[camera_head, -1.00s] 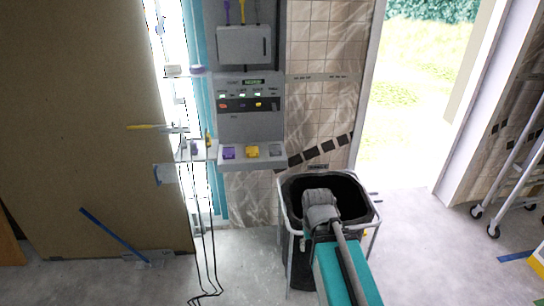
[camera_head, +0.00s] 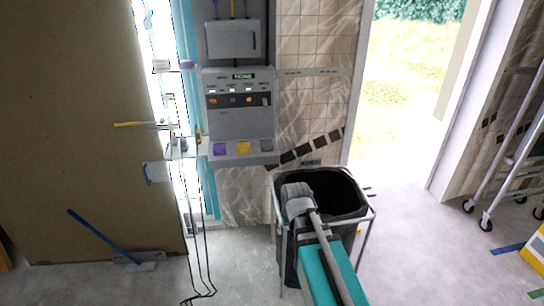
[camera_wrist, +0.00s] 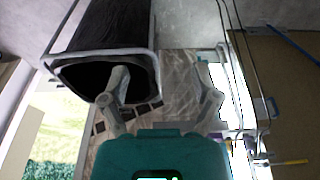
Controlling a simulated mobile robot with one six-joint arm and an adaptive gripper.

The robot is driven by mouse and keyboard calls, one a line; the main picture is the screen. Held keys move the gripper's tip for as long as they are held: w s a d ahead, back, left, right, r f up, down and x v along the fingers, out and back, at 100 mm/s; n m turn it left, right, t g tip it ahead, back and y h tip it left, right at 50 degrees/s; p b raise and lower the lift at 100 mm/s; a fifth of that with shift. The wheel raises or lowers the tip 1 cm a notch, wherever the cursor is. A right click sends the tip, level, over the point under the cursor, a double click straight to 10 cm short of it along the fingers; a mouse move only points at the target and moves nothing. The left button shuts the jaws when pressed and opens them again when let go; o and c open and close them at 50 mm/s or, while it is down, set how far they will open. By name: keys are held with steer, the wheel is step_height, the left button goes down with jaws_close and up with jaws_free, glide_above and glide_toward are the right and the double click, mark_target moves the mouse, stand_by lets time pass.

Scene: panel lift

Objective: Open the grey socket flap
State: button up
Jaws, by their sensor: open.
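The grey socket flap (camera_head: 267,146) sits at the right end of the ledge under the grey wall panel (camera_head: 238,122). It looks closed, but it is small in the picture. A purple flap (camera_head: 220,149) and a yellow flap (camera_head: 244,148) are to its left. My gripper (camera_wrist: 162,72) is open, with its two fingers apart and nothing between them in the wrist view. In the head view my arm's grey end is in front of the black bin, below and to the right of the flap and apart from it. The flap cannot be made out in the wrist view.
A black-lined bin in a metal frame (camera_head: 362,215) stands below the panel, close to my arm. Thin cables (camera_head: 196,230) hang at the left, beside a shelf with small items. A brown board (camera_head: 80,120) is far left.

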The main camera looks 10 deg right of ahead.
steer(key=w+f+t+b, duration=0.4)
steer(key=w+b, duration=0.2)
steer(key=w, duration=0.5)
steer(key=w+f+t+b, duration=0.35)
steer(key=w+b, duration=0.35)
steer(key=w, duration=0.3)
steer(key=t+b, duration=1.3)
steer(key=b, duration=0.8)
glide_toward(268, 149)
steer(key=v, duration=0.4)
steer(key=shift+s, duration=0.1)
steer(key=shift+g, duration=0.25)
steer(key=p+x, duration=0.5)
steer(key=x, duration=0.9)
